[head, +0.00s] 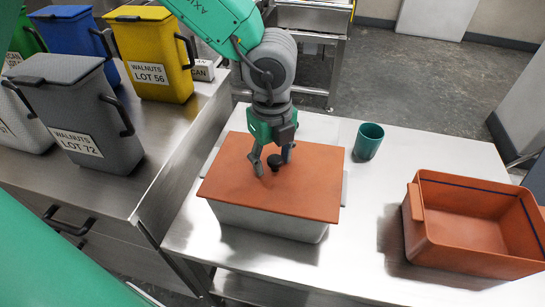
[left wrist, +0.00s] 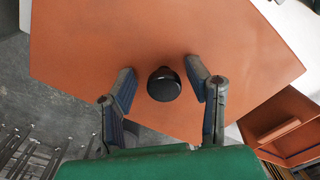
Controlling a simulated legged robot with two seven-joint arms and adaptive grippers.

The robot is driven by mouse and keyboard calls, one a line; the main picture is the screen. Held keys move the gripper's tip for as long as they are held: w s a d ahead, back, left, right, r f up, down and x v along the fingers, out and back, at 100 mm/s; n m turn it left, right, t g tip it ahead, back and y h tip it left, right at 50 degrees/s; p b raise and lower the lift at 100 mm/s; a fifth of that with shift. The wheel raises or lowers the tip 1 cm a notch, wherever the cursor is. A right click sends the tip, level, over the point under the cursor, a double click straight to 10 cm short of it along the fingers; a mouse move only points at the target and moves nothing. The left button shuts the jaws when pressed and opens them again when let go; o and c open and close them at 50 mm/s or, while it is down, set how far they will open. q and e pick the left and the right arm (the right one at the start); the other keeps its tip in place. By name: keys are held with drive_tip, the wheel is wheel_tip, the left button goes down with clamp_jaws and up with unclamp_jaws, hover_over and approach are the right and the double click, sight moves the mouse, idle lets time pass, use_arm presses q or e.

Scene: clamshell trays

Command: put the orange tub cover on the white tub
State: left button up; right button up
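The orange tub cover (head: 312,185) lies flat over the top of the white tub (head: 268,222) on the metal table. The tub's front wall and a side handle show; its rim is mostly hidden under the cover. The cover's black knob (left wrist: 164,84) stands in the middle of the left wrist view. My left gripper (head: 271,167) points down at the knob from above. Its fingers are apart, one on each side of the knob, with gaps visible in the left wrist view (left wrist: 160,80). My right gripper is not in view.
An orange open tub (head: 470,255) stands at the table's right. A teal cup (head: 368,141) stands behind the cover. Grey (head: 85,115), yellow (head: 155,55) and blue (head: 75,35) bins stand on the left counter. The table between cover and orange tub is clear.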

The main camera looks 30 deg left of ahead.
sight(273, 158)
use_arm(q)
drive_tip(key=shift+d+r, duration=0.15)
drive_tip(key=shift+d, duration=0.15)
wheel_tip(273, 158, up, 12)
drive_tip(key=p, duration=0.3)
drive_tip(key=shift+d, duration=0.1)
